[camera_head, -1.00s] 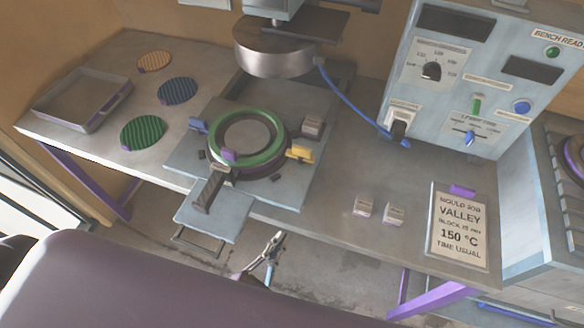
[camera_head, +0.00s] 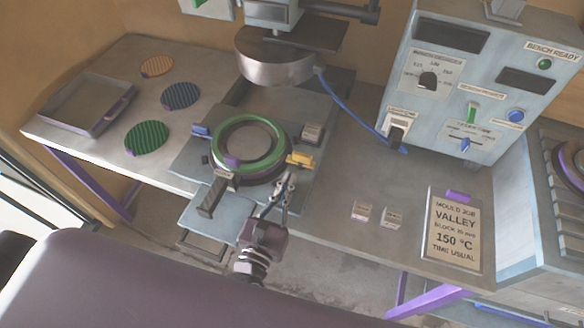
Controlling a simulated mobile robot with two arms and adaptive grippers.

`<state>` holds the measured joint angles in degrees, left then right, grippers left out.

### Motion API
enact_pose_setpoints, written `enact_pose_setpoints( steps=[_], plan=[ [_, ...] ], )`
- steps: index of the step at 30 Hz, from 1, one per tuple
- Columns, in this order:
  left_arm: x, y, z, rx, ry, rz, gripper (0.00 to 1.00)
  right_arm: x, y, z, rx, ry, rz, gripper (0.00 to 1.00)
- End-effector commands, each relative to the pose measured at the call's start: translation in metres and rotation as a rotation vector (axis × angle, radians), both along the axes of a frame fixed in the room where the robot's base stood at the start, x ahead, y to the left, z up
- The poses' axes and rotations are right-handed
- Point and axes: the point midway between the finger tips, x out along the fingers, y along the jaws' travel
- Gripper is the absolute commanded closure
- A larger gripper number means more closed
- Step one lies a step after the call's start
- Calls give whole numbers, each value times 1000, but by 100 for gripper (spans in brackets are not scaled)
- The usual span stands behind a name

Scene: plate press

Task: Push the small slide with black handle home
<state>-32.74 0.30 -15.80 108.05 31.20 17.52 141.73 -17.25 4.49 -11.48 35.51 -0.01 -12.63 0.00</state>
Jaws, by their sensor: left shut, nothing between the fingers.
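The round mould with a green ring (camera_head: 278,146) sits on the press's square plate (camera_head: 185,150). Small blocks surround it: a blue one (camera_head: 200,131) at left, a yellow one (camera_head: 300,159) at right and a grey one (camera_head: 313,132) at upper right. A dark bar (camera_head: 212,196) lies at the mould's front left, and a small dark piece (camera_head: 205,160) shows at its left. I cannot tell which of these is the black handle. My left gripper (camera_head: 286,182) is shut and empty, at the mould's front right, just below the yellow block; contact is unclear. My right gripper is not in view.
The round press head (camera_head: 272,68) hangs above and behind the mould, with a blue cable (camera_head: 350,118) running right to the control box (camera_head: 460,95). A tray (camera_head: 50,98) stands at left.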

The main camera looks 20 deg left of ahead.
Motion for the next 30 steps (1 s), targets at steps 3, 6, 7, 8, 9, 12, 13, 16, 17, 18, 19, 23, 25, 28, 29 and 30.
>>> enact_pose_setpoints(
  steps=[3, 6, 7, 8, 9, 12, 13, 16, 17, 18, 19, 23, 25, 28, 29, 30],
  plan=[
    [17, -1, 3, 0, -1, 1, 100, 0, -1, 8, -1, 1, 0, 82],
    [26, -2, 1, 2, 0, 0, 100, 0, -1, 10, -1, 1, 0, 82],
    [28, -2, 1, 1, 0, 0, 100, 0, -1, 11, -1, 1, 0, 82],
    [29, -2, 1, 1, 1, 0, 100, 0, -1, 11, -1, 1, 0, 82],
    [30, -2, 0, 1, 2, 0, 100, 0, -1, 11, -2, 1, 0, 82],
    [32, -2, -1, 1, 2, 0, 100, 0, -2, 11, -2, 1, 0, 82],
    [32, -2, -1, 1, 2, 0, 100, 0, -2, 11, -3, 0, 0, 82],
    [32, -2, -1, 1, 2, 0, 100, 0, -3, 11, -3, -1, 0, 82],
    [32, -2, -1, 2, 2, 0, 100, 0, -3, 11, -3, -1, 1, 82],
    [32, -2, -1, 1, 2, 0, 100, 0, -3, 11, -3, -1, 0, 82],
    [32, -2, -1, 2, 1, 0, 100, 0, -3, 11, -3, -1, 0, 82],
    [33, -2, -1, 1, 1, 0, 100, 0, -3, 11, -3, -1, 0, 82],
    [37, -3, 0, 1, -1, 0, 100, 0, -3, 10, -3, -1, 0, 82],
    [45, -3, 0, 1, -2, 1, 100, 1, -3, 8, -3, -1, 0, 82],
    [49, -4, 0, 0, -3, 1, 100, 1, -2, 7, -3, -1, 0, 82],
    [55, -4, 0, 0, -3, 0, 100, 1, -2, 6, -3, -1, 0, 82]
  ],
)
